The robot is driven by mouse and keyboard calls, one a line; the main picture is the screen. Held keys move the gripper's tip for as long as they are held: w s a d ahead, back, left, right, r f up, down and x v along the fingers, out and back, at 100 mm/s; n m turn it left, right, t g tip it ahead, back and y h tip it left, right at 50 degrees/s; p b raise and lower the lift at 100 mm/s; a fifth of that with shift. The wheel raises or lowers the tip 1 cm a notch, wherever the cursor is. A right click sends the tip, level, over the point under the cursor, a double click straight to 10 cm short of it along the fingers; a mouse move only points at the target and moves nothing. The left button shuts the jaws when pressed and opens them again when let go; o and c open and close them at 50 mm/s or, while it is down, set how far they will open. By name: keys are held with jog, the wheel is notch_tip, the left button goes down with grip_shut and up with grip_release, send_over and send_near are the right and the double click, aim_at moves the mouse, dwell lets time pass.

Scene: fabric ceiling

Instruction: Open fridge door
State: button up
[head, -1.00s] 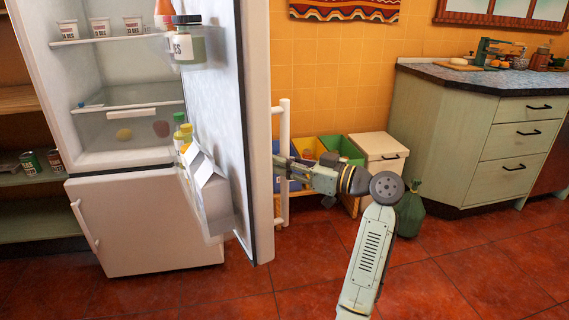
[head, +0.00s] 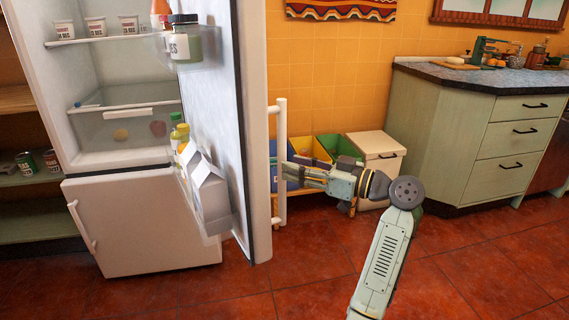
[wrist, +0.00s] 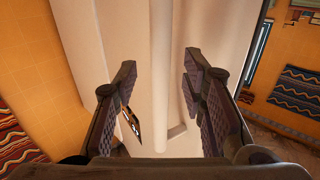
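The fridge door (head: 256,120) stands wide open in the head view, swung out towards me, with its shelves of jars and cartons facing left. Its white vertical bar handle (head: 281,165) is on the outer face, to the right. My gripper (head: 294,172) is just right of the handle and apart from it. In the wrist view my gripper (wrist: 157,80) is open, its two dark fingers spread. The handle (wrist: 162,70) shows between and beyond them, in front of the pale door face (wrist: 100,35). Nothing is held.
The fridge interior (head: 120,75) holds yoghurt cups and produce. The lower freezer door (head: 140,222) is shut. Coloured bins (head: 325,148) and a white lidded bin (head: 377,155) stand by the wall behind my arm. A green cabinet (head: 480,135) is at right. The red tile floor is clear in front.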

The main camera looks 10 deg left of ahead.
jog(key=v, duration=0.7)
jog(key=shift+s+d, duration=0.15)
jog(key=shift+d, duration=0.15)
